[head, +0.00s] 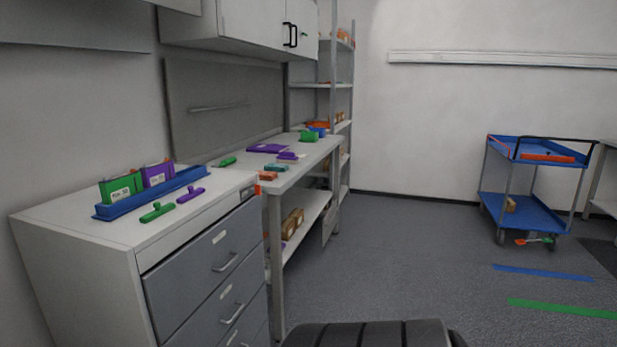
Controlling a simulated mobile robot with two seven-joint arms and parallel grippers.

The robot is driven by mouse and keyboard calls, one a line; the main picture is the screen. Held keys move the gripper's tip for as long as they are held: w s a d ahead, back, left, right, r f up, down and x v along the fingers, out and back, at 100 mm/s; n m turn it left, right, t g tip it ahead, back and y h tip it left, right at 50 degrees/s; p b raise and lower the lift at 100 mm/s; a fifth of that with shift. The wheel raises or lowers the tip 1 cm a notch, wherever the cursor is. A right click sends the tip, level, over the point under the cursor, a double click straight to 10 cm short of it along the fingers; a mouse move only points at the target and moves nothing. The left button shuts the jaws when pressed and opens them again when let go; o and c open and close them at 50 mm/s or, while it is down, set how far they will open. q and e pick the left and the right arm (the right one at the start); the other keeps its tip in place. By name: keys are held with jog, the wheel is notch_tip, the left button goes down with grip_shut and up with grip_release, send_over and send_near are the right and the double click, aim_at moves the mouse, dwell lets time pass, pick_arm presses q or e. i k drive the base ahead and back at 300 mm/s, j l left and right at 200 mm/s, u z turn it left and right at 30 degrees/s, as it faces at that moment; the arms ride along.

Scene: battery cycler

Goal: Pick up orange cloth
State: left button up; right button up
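No orange thing here can be told for sure as a cloth. A flat orange item (548,157) lies on the top deck of the blue cart (520,213) at the right. A small orange item (268,175) lies at the near end of the workbench, beside the drawer cabinet. Another orange item (317,124) shows at the far end of the bench, near the shelf rack. A small orange and white item (535,240) is low by the cart's wheels. Neither of my grippers is in view.
The grey drawer cabinet (75,245) holds a blue tray (115,211) with green and purple boxes. The workbench (310,165) runs behind it, with a shelf rack (335,85) beyond. Floor between bench and cart is open, with blue tape (543,273) and green tape (562,309).

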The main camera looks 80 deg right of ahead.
aim_at(264, 175)
jog(key=z, duration=2.25)
jog(key=u, duration=2.85)
jog(key=z, duration=2.85)
